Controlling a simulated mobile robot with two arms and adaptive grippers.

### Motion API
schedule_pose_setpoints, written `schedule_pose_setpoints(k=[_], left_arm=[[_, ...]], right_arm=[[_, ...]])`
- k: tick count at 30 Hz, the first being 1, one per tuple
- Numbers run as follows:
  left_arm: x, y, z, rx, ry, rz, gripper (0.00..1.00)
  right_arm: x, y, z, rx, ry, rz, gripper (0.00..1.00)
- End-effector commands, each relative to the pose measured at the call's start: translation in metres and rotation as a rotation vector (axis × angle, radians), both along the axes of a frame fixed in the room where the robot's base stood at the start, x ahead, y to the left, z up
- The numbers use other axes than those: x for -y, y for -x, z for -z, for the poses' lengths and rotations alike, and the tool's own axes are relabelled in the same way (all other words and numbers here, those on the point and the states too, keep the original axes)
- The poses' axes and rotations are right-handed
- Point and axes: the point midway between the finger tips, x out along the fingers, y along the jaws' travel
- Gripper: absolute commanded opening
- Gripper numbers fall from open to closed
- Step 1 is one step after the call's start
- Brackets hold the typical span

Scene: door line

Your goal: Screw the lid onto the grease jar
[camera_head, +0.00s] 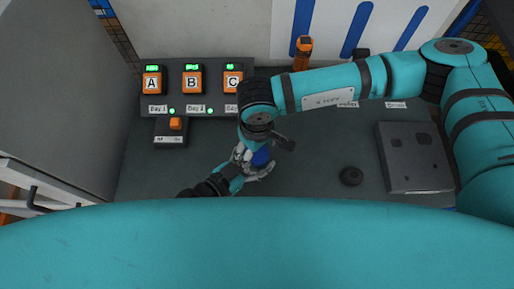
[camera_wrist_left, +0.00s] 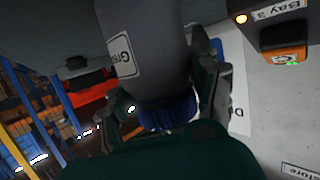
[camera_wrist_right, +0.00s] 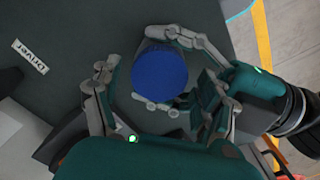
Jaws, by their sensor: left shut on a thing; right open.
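The grease jar (camera_wrist_left: 143,45) is a grey cylinder with a partly visible white label, shown large in the left wrist view. A blue ribbed lid (camera_wrist_right: 160,75) is at its top end; in the head view a blue patch (camera_head: 262,156) shows between the grippers. I cannot tell how tightly the lid sits. My left gripper (camera_head: 243,165) comes in from the left and is shut on the jar. My right gripper (camera_wrist_right: 166,92) is above, open, its fingers on either side of the lid with gaps. The right arm hides much of the jar in the head view.
Three orange boxes A (camera_head: 152,81), B (camera_head: 191,80) and C (camera_head: 232,80) stand on a panel at the back left. A dark round knob (camera_head: 351,176) and a grey box (camera_head: 414,158) are to the right. An orange tool (camera_head: 302,53) stands behind the right arm.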

Motion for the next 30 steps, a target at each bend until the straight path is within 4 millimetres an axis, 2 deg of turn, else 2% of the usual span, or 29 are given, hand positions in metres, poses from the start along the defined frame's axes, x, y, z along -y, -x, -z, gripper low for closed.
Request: schedule_pose_setpoints(k=[12,19,22,23,26,30], left_arm=[[0.001,0.0,0.0,0.0,0.002,0.001,0.0],[0.001,0.0,0.0,0.0,0.002,0.001,0.0],[0.0,0.0,0.0,0.0,0.002,0.001,0.0],[0.0,0.0,0.0,0.0,0.002,0.001,0.0],[0.0,0.0,0.0,0.0,0.001,0.0,0.0],[0.0,0.0,0.0,0.001,0.001,0.0,0.0]], right_arm=[[-0.001,-0.001,-0.044,0.002,-0.003,0.0,0.78],[0.0,-0.001,-0.045,0.002,-0.001,0.0,0.78],[-0.001,0.0,-0.045,-0.003,-0.007,0.01,0.67],[-0.002,0.0,-0.046,-0.008,-0.013,0.023,0.67],[-0.012,0.005,-0.049,-0.049,-0.062,0.121,0.67],[-0.048,0.039,-0.059,-0.23,-0.2,0.251,0.67]])
